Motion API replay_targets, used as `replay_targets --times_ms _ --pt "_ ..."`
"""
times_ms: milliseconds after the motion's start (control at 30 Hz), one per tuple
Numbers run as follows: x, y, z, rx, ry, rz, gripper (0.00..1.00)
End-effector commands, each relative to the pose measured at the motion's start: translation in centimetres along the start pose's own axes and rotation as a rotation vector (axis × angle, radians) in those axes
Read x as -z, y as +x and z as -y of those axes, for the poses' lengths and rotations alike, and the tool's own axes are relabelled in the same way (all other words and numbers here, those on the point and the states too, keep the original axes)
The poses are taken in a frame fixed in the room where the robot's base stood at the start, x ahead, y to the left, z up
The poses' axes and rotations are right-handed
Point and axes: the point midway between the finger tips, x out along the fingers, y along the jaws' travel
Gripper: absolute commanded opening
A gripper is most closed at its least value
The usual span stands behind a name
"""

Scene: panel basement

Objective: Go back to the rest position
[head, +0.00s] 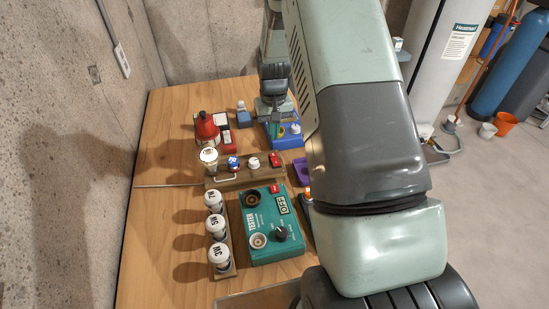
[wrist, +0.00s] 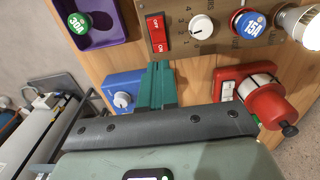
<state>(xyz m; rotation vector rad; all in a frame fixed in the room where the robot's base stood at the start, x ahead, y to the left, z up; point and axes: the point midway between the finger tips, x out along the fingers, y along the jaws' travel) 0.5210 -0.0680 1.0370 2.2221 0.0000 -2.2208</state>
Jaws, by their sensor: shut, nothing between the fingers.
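My gripper (wrist: 159,70) shows in the wrist view with its teal fingers together and nothing between them. It points toward the wooden fuse board (wrist: 192,41), and its tips appear just short of the red switch (wrist: 157,32) in the picture; the actual gap cannot be told. In the head view my gripper (head: 275,105) is at the far part of the table, near the blue box (head: 290,133), and partly hard to make out. My arm covers the right side of the table there.
The fuse board carries a white knob (wrist: 201,26), a blue 15A fuse (wrist: 249,23) and a bulb (wrist: 301,26). A red device (wrist: 268,100) and a purple tray (wrist: 111,33) are close by. The teal tester (head: 268,222) and several labelled bulbs (head: 217,228) stand nearer.

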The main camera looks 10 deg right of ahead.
Motion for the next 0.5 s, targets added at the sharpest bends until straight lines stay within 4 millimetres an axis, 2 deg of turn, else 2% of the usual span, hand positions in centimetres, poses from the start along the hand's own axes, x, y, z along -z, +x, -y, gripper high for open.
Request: replay_targets --times_ms 367,433,500 --pt "0.0 0.0 0.0 0.0 0.0 0.0 0.0" --pt "0.0 -0.4 0.0 0.0 0.0 -0.004 0.0" --pt "-0.1 -1.7 0.1 -0.002 -0.001 -0.016 0.0"
